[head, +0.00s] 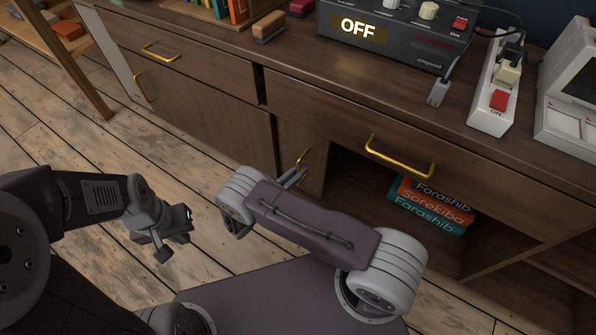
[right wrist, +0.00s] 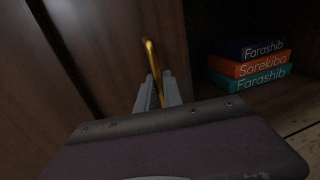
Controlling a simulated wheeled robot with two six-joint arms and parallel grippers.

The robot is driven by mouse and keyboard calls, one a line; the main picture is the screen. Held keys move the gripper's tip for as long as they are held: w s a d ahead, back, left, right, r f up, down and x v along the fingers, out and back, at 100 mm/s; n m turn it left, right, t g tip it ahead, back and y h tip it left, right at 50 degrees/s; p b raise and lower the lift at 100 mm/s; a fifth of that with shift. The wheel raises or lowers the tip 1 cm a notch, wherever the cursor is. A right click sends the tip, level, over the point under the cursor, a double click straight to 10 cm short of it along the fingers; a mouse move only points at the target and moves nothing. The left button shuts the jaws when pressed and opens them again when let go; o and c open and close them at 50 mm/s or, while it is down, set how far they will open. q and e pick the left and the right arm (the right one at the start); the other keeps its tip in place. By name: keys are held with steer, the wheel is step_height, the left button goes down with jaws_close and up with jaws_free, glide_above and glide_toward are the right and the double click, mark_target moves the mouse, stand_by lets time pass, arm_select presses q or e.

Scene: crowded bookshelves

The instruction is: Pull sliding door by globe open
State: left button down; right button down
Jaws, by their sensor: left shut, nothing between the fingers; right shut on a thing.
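A brown wooden door panel (head: 316,172) with a small upright gold handle (head: 304,155) stands in the cabinet front, left of an open compartment. My right gripper (head: 296,177) is shut on this handle. In the right wrist view, the fingers (right wrist: 158,88) close on the lower part of the gold handle (right wrist: 150,52), with the door panel (right wrist: 115,50) behind. My left gripper (head: 177,234) is shut and empty, low in front of the cabinet at the left. No globe is in view.
Stacked books (head: 432,206) lie in the open compartment right of the door. A drawer above has a gold handle (head: 400,158). A control box (head: 395,35) reading OFF and a power strip (head: 495,90) stand on top. Wooden floor (head: 60,140) is free at left.

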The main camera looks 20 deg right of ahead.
steer(key=shift+f, duration=0.1)
steer(key=c, duration=1.5)
jaws_free()
steer(key=p+v, duration=0.2)
steer(key=v, duration=0.7)
